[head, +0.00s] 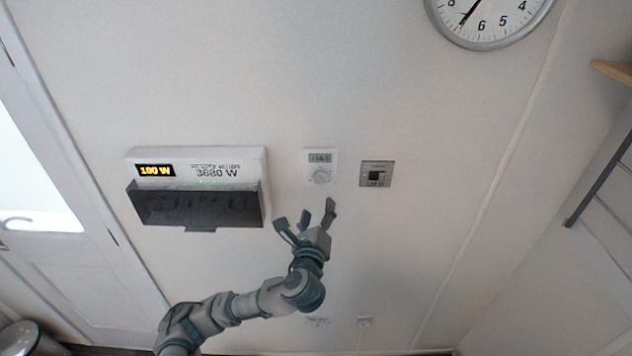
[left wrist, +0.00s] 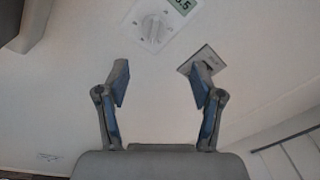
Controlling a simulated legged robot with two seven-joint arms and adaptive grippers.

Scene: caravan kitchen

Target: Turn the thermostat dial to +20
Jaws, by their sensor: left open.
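The white thermostat (head: 320,159) is on the wall in the middle of the head view, with a small grey-green display at its top. The display digits are too small to read surely in the head view. Its round white dial (head: 320,175) is below the display; the dial also shows in the left wrist view (left wrist: 153,29), near the top. My left gripper (head: 305,213) is open and empty, just below the thermostat and apart from the dial. In the left wrist view its two fingers (left wrist: 160,86) stand spread below the dial. My right gripper is not in view.
A white power box (head: 198,163) with a dark open flap (head: 195,208) sits left of the thermostat. A grey square switch (head: 376,174) is close on its right. A clock (head: 488,18) hangs top right. A door (head: 60,200) is at the left.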

